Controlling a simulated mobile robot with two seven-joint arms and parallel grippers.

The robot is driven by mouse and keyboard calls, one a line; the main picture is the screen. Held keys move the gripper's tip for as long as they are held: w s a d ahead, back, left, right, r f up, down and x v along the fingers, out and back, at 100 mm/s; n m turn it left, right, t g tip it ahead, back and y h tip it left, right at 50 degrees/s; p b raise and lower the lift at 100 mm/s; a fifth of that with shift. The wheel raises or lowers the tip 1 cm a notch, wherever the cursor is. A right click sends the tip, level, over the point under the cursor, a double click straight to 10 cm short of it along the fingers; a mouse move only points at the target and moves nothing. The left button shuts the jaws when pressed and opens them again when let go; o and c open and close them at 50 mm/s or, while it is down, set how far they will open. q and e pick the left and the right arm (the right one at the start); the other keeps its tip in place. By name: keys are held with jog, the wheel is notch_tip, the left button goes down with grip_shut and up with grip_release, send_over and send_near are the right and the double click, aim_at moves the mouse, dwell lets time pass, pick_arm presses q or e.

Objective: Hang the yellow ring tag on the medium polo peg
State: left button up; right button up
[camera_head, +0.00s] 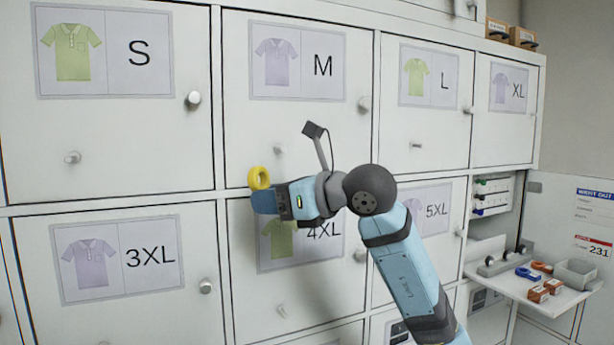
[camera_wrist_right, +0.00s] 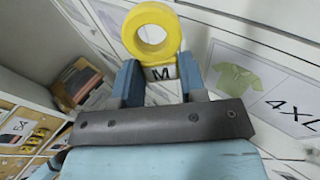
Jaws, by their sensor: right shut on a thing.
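My right gripper (camera_head: 264,200) is shut on the yellow ring tag (camera_head: 259,178), in front of the seam below the M door. In the right wrist view the tag's ring (camera_wrist_right: 151,30) stands clear beyond the blue fingertips, its hole open and empty. A white part marked M (camera_wrist_right: 162,73) sits between the fingers. The medium polo peg (camera_head: 279,150) is a small pale peg low on the M door (camera_head: 240,130), whose card shows a lilac polo. In the head view the ring is below and left of this peg, apart from it. The left gripper is out of view.
Similar pegs stand on the S door (camera_head: 72,157) and L door (camera_head: 415,145). A round knob (camera_head: 365,104) projects at the M door's right edge. A side shelf (camera_head: 520,285) at right holds small boxes and a grey bin (camera_head: 577,273).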

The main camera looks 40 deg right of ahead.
jog(key=s+d+r+m+t+h, duration=0.2)
jog(key=s+d+r+t, duration=0.1)
jog(key=d+r, duration=0.2)
jog(key=shift+w+d+f+p, duration=0.15)
jog(key=shift+w+d, duration=0.1)
jog(key=shift+w, duration=0.7)
jog(key=shift+w+d+f+p, duration=0.15)
jog(key=shift+w+d, duration=0.1)
jog(key=shift+w, duration=0.7)
jog(key=shift+w+d+f+p, duration=0.15)
jog(key=shift+w+d, duration=0.1)
jog(key=shift+w, duration=0.7)
jog(key=shift+w+d, duration=0.1)
jog(key=shift+w, duration=0.05)
jog(key=shift+c, duration=0.4)
jog(key=shift+w+d+r, duration=0.1)
jog(key=shift+w+d, duration=0.05)
jog(key=shift+w, duration=0.05)
jog(key=shift+w+p, duration=0.2)
jog(key=shift+p, duration=0.1)
jog(key=shift+c, duration=0.7)
jog(key=shift+w+d, duration=0.1)
jog(key=shift+w, duration=0.15)
grip_shut()
jog(key=shift+w, duration=0.2)
jog(key=shift+w+b, duration=0.15)
jog(key=shift+b, duration=0.25)
